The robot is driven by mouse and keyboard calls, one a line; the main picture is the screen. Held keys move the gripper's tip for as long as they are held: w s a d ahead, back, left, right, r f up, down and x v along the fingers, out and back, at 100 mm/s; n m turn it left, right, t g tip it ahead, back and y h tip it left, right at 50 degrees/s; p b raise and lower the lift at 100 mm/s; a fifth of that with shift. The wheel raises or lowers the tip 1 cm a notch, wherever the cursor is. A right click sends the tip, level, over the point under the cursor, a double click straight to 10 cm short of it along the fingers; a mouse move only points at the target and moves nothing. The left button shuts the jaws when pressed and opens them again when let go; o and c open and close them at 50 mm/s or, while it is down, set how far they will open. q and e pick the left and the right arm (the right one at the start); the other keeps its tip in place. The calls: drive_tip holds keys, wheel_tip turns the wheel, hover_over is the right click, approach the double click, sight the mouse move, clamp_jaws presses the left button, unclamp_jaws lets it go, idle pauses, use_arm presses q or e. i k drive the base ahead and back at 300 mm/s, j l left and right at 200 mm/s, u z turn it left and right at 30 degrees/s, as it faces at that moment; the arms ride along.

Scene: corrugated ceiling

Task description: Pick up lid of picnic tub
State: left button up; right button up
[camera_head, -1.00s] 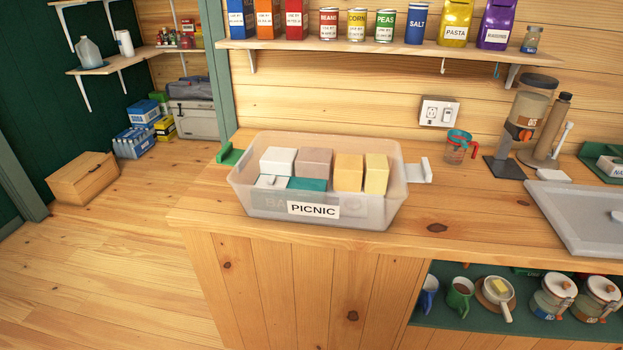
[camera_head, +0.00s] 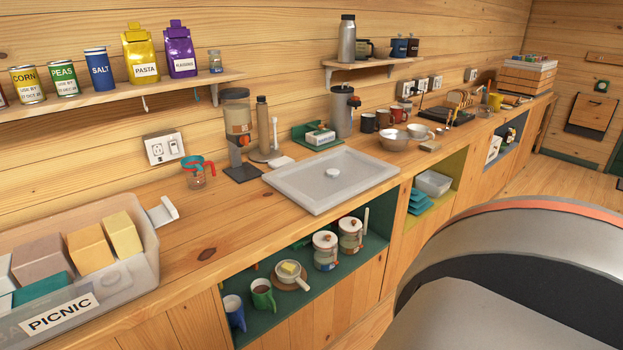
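The picnic tub (camera_head: 140,262) is a translucent open box with a PICNIC label, at the lower left on the wooden counter, cut off by the frame's left edge. Several block-shaped packs stand inside it and no lid is on it. A flat grey rectangular lid (camera_head: 300,188) with a raised rim and a small round knob in its middle lies on the counter near the front edge, right of the tub. Neither of my grippers is in view.
A red-and-blue measuring cup (camera_head: 196,173), a jar dispenser (camera_head: 238,130) and a green holder (camera_head: 316,137) stand behind or left of the lid. Bare counter (camera_head: 205,235) lies between tub and lid. Shelves hang above.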

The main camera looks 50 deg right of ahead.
sight(319, 183)
drive_tip(key=l+z, duration=0.1)
drive_tip(key=l, duration=0.75)
drive_tip(key=i+l+z, duration=0.1)
drive_tip(key=l, duration=0.75)
